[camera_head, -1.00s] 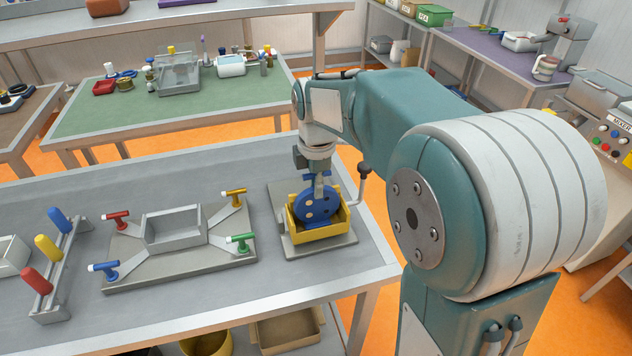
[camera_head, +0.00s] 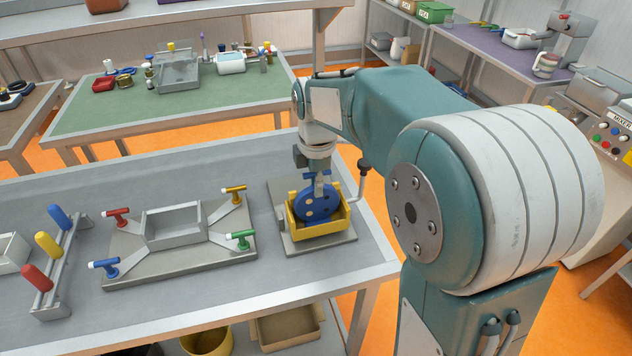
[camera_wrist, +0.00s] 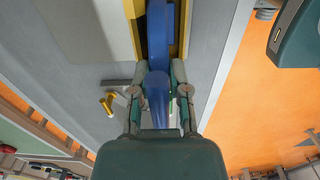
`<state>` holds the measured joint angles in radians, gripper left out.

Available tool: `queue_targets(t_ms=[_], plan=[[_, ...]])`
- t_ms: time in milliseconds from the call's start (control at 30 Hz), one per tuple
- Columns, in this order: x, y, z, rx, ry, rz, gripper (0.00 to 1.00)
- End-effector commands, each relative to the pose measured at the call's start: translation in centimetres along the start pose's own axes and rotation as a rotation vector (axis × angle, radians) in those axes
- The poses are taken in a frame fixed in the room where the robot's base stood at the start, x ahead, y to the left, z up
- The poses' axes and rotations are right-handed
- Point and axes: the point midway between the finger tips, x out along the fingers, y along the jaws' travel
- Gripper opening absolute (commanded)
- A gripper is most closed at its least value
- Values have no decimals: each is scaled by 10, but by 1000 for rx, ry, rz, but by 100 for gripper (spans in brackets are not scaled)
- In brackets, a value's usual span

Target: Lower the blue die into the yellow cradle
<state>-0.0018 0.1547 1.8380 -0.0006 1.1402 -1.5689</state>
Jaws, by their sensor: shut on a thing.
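The blue die (camera_head: 318,203) is a round blue disc with holes, standing on edge inside the yellow cradle (camera_head: 325,230). Its lower part is hidden by the cradle's front wall, so I cannot tell whether it touches the bottom. My gripper (camera_head: 321,177) is above the cradle, shut on the top of the die. In the wrist view, my gripper (camera_wrist: 158,82) has a finger on each side of the blue die (camera_wrist: 159,35), and the yellow cradle (camera_wrist: 134,30) shows along its sides.
The cradle stands on a grey plate (camera_head: 283,238) with a crank handle (camera_head: 364,166) at its right. To the left is a grey box fixture (camera_head: 174,229) with several coloured handles. A rack of coloured grips (camera_head: 58,265) stands further left. Bare bench lies in front.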

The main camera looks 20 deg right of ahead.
Motion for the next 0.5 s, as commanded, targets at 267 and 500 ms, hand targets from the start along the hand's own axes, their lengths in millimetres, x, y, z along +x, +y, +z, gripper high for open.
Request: queue_targets(t_ms=[267, 500], plan=[[3, 0, 0, 0, 0, 2, 0], [5, 0, 0, 0, 0, 3, 40]])
